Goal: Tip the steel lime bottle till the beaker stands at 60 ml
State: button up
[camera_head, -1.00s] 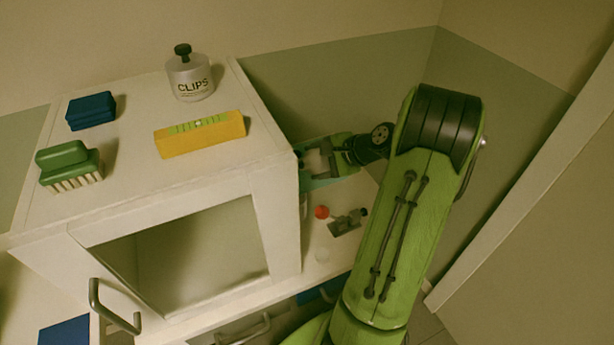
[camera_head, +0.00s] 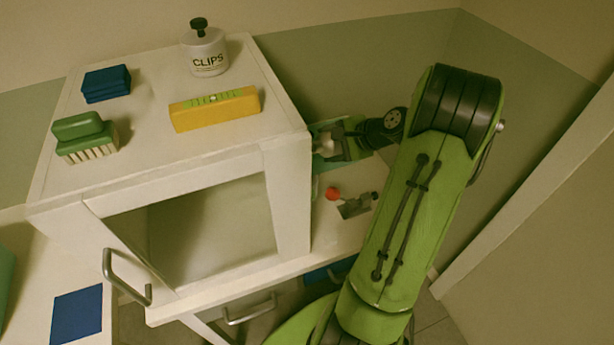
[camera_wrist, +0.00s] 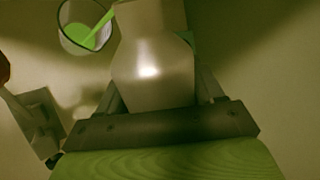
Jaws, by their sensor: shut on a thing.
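The steel bottle (camera_wrist: 152,72) fills the middle of the wrist view, a plain grey body with a shoulder and narrower neck. My gripper (camera_wrist: 162,98) is shut around it. The bottle is tipped, and a bright green stream runs from near its mouth into the clear beaker (camera_wrist: 64,40) at the upper left. Green liquid lies in the beaker; I cannot read any marks or level. In the head view my gripper (camera_head: 340,142) is behind the cabinet's right side, with a pale part of the bottle (camera_head: 326,146) just showing. The beaker is not clear there.
A white cabinet (camera_head: 292,190) stands close left of my gripper. On its top are a clips jar (camera_head: 206,55), a yellow level (camera_head: 215,110), a green brush (camera_head: 85,138) and a blue block (camera_head: 106,83). A grey device with a red ball (camera_head: 332,193) lies on the counter below my gripper.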

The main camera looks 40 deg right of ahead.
jog(key=shift+a+f+n+h+b, duration=0.2)
jog(key=shift+n+h+b, duration=0.1)
jog(key=shift+h, duration=0.2)
dwell(2.6)
jog(key=shift+r, duration=0.1)
jog(key=shift+r+p, duration=0.3)
jog(key=shift+p, duration=0.6)
jog(key=m+y+p, duration=0.1)
jog(key=y+p, duration=0.1)
jog(key=p, duration=0.2)
jog(key=shift+r, duration=0.4)
jog(key=shift+f, duration=0.1)
